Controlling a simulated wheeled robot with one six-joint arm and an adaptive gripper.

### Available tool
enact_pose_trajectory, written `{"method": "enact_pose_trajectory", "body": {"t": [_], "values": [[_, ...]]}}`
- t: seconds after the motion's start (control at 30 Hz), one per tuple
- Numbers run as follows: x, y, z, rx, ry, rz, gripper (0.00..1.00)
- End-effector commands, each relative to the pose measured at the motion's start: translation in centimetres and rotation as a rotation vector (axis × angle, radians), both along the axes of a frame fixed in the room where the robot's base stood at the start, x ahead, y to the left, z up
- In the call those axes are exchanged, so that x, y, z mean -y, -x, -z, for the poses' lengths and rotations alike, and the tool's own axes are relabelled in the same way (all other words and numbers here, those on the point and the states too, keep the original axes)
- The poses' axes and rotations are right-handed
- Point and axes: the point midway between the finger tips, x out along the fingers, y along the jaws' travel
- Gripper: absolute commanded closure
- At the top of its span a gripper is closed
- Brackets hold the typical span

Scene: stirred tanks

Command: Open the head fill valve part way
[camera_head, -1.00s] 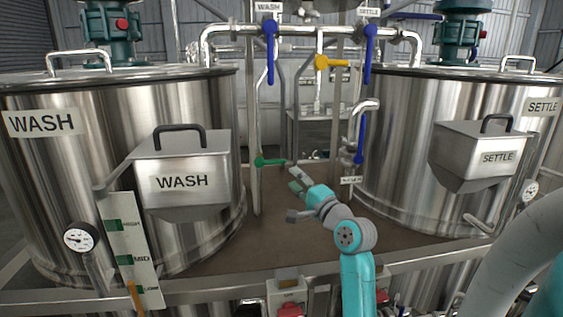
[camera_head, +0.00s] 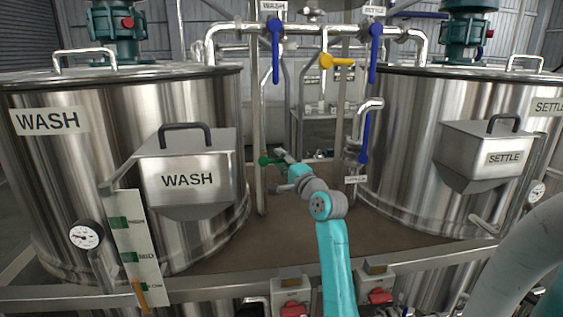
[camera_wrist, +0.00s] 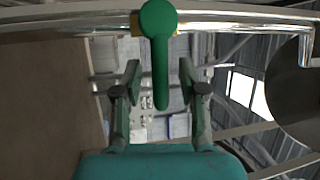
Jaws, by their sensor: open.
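A green valve lever (camera_wrist: 160,55) shows in the wrist view, its round hub on a horizontal metal pipe (camera_wrist: 240,22) at the top. The lever's free end hangs between my two fingers, with a gap on each side. My gripper (camera_wrist: 160,78) is open and holds nothing. In the head view the green valve (camera_head: 265,160) is on an upright pipe (camera_head: 258,115) beside the WASH tank (camera_head: 85,180), and my gripper (camera_head: 280,158) is right beside it, partly covering its lever. No label naming the head fill valve is readable.
Blue levers (camera_head: 276,52) hang under the WASH and SETTLE labels, with a yellow lever (camera_head: 338,62) between them. A lower blue lever (camera_head: 365,140) is right of my arm. The SETTLE tank (camera_head: 400,150) stands right, and the brown deck (camera_head: 220,250) between is clear.

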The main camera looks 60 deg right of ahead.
Motion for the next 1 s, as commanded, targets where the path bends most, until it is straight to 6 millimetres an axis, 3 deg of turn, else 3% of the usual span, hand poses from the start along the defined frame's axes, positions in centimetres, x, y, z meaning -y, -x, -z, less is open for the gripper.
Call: {"method": "enact_pose_trajectory", "body": {"t": [0.07, 0.1, 0.23, 0.27, 0.67, 1.0], "values": [[0.0, 0.0, 0.0, 0.0, 0.0, 0.0, 0.59], [0.0, 0.0, 0.0, 0.0, 0.0, 0.0, 0.64], [0.0, 0.0, 0.0, 0.0, 0.0, 0.0, 0.96], [0.0, 0.0, 0.0, 0.0, 0.0, 0.0, 1.0], [0.0, 0.1, -0.2, -0.016, 0.016, 0.0, 1.0], [0.0, 0.0, -1.2, -0.157, 0.136, 0.001, 1.0]]}}
